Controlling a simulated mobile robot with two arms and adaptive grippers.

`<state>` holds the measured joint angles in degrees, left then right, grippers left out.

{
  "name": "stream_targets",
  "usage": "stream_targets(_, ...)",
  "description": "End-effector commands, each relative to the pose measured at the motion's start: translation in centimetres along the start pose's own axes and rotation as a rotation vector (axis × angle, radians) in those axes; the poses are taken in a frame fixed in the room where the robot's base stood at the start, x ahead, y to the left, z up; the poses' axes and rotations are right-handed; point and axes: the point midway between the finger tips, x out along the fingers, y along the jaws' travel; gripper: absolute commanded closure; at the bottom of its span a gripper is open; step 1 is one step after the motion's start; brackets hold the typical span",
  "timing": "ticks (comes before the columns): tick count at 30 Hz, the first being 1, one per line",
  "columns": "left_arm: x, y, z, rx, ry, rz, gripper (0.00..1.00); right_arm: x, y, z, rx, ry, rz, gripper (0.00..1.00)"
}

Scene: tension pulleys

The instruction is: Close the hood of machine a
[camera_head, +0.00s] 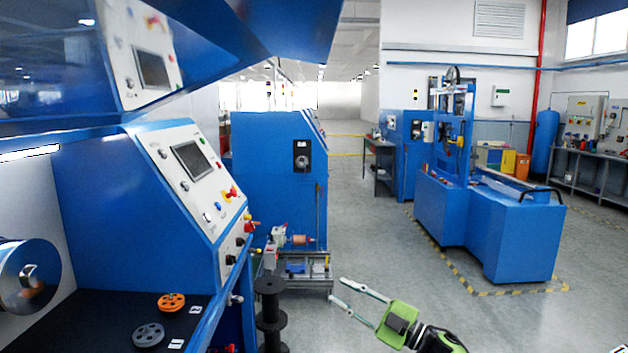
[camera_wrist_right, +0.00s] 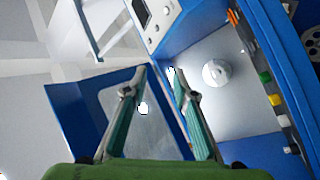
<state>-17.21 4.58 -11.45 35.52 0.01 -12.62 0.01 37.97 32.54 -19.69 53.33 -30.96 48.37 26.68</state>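The nearest blue machine (camera_head: 90,190), with a sloped control panel (camera_head: 188,165), stands at the left in the head view; no label on it is readable. A blue hood (camera_head: 275,30) is raised over it, and its inside lies open below. My right gripper (camera_head: 355,296) is low in the middle, right of the machine and well below the hood, with its fingers apart and empty. The right wrist view shows the fingers (camera_wrist_right: 157,72) apart, a blue framed panel (camera_wrist_right: 85,105) behind them and the machine's pale interior (camera_wrist_right: 225,85) to the right. My left gripper is out of view.
An orange pulley (camera_head: 171,302) and a grey pulley (camera_head: 148,335) lie on the machine's dark ledge. Black spools (camera_head: 270,310) are stacked beside it. Other blue machines (camera_head: 270,170) stand behind and at the right (camera_head: 490,225). The grey floor between is clear.

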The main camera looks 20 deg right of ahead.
Motion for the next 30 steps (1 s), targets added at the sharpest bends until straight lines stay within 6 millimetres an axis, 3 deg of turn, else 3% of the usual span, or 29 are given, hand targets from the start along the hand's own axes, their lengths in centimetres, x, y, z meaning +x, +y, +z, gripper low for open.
stream_targets(1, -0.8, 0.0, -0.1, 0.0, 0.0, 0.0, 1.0, 1.4, 4.6, -5.2, -0.089, 0.098, -0.043, 0.74)
stream_targets(3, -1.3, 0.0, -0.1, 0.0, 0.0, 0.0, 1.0, 2.2, 8.2, -11.1, -0.188, 0.208, -0.122, 0.74)
stream_targets(6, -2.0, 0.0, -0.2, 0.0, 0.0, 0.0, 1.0, 1.9, 12.2, -18.7, -0.331, 0.325, -0.25, 0.74)
stream_targets(9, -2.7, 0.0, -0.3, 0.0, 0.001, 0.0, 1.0, 0.2, 15.1, -24.9, -0.465, 0.391, -0.389, 0.74)
stream_targets(12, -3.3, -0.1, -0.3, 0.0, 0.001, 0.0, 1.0, -2.1, 17.2, -29.3, -0.579, 0.408, -0.52, 0.74)
stream_targets(16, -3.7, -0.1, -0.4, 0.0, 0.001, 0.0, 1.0, -5.0, 18.9, -32.6, -0.677, 0.39, -0.646, 0.74)
stream_targets(21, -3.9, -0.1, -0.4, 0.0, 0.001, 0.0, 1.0, -6.7, 19.5, -34.0, -0.722, 0.365, -0.717, 0.74)
stream_targets(26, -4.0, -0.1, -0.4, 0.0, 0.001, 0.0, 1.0, -5.9, 18.5, -34.2, -0.725, 0.366, -0.726, 0.74)
stream_targets(30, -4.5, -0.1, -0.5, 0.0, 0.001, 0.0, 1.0, -4.0, 16.7, -34.4, -0.724, 0.368, -0.725, 0.74)
